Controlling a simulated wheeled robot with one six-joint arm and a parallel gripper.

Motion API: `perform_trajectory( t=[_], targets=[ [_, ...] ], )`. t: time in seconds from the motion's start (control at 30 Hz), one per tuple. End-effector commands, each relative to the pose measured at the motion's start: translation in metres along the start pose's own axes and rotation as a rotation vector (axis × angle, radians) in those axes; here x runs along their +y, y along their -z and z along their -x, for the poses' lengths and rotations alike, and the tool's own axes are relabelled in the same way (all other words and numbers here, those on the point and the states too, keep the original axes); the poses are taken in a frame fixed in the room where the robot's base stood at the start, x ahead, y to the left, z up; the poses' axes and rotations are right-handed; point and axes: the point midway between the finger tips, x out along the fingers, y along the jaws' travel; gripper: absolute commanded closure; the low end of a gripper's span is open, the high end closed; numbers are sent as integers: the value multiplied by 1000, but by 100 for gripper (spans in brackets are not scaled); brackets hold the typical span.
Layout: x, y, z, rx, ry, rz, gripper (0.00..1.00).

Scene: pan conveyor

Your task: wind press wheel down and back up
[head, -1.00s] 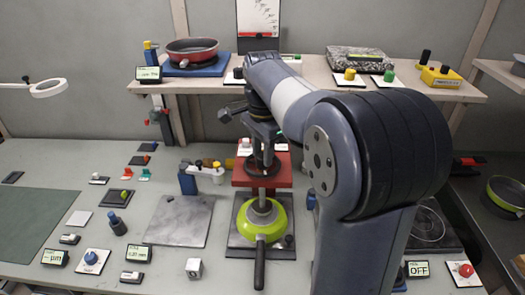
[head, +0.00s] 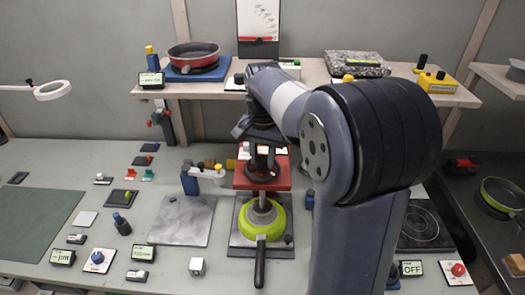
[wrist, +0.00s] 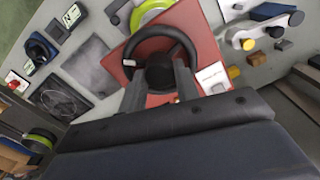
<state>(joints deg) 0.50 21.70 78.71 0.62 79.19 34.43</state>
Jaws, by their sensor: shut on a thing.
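The press wheel (head: 261,174) is a black ring with a dark hub, set on top of the red press head (head: 281,176). In the wrist view, the wheel (wrist: 134,50) has a small white mark on its left rim. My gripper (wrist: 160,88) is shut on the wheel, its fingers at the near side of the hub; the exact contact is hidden. In the head view the gripper (head: 262,148) is over the wheel, mostly dark against it. Below the press head, a metal ram reaches into a green pan (head: 262,232) with a black handle toward the front.
A grey plate (head: 182,222) and a white-armed blue stand (head: 190,180) are left of the press. A red pan (head: 193,56) sits on the shelf above. A hob (head: 420,228) and an OFF display (head: 411,269) are at right. The front left bench holds small knobs and displays.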

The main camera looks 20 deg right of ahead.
Motion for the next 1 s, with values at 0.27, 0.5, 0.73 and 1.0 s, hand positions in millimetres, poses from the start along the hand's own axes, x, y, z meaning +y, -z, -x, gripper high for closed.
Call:
perform_trajectory(
  t=[0.27,0.5,0.73,1.0],
  targets=[
    [0,0,2,-4,1,262,93],
    [0,0,2,-7,1,490,93],
    [-1,0,2,-9,1,709,93],
    [-1,0,2,-12,1,965,93]
  ],
)
